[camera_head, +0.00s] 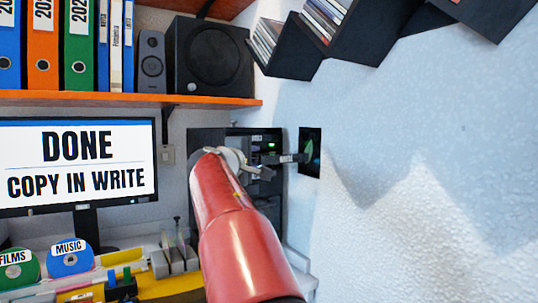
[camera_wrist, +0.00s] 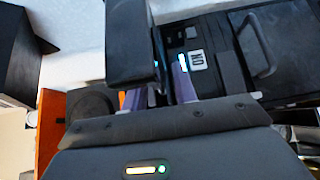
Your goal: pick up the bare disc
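I cannot make out the bare disc for certain in either view. In the head view, my gripper (camera_head: 264,172) is in front of a black drive tower (camera_head: 268,134), close to a dark tray-like part (camera_head: 288,158) that juts out to the right. A green disc labelled FILMS (camera_head: 18,268) and a blue disc labelled MUSIC (camera_head: 70,260) stand at the lower left.
A monitor (camera_head: 78,165) reads "DONE COPY IN WRITE". An orange shelf (camera_head: 120,99) carries binders and a black speaker (camera_head: 209,58). Black wall shelves (camera_head: 290,52) with discs hang above right. A dark panel with green (camera_head: 311,152) is right of the tower.

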